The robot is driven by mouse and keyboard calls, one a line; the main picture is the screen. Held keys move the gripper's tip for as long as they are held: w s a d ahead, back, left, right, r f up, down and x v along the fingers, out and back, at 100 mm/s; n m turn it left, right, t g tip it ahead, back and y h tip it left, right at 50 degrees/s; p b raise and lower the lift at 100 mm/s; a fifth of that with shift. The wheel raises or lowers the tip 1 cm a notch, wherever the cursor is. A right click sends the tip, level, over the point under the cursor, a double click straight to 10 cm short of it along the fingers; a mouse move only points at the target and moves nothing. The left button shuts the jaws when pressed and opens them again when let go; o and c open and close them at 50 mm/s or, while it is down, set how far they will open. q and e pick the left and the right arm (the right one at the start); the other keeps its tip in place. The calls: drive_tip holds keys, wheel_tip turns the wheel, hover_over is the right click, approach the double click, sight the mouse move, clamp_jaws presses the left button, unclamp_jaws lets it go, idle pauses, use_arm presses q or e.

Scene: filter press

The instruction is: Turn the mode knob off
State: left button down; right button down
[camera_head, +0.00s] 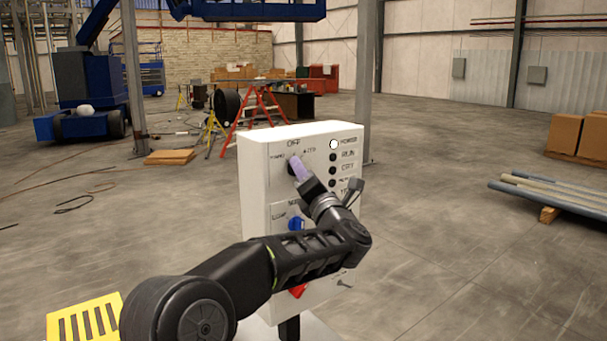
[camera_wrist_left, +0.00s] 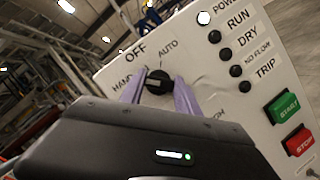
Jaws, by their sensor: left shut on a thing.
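The white control box (camera_head: 252,205) stands upright on a post in front of me. Its black mode knob (camera_wrist_left: 157,82) is at the upper left of the panel, with labels HAND, OFF and AUTO around it. In the head view the knob (camera_head: 291,168) shows beside my fingers. My left gripper (camera_wrist_left: 158,88) has its two purple fingers on either side of the knob and is shut on it. I cannot tell for certain which label the knob points to. My right gripper is not in view.
A white POWER lamp (camera_wrist_left: 204,18) and several dark lamps are right of the knob. A green START button (camera_wrist_left: 283,107) and red STOP button (camera_wrist_left: 298,141) are lower right. A blue knob (camera_head: 296,224) is below my gripper. Pipes (camera_head: 560,196) lie at right; the floor around is open.

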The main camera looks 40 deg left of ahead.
use_arm(q)
drive_tip(key=shift+r+m+h+p, duration=0.1)
drive_tip(key=shift+m+h+p, duration=0.75)
drive_tip(key=shift+m+p, duration=1.05)
drive_tip(key=shift+m+h+p, duration=0.85)
drive_tip(key=shift+m+p, duration=0.35)
drive_tip(key=shift+m, duration=1.3)
drive_tip(key=c, duration=0.9)
unclamp_jaws()
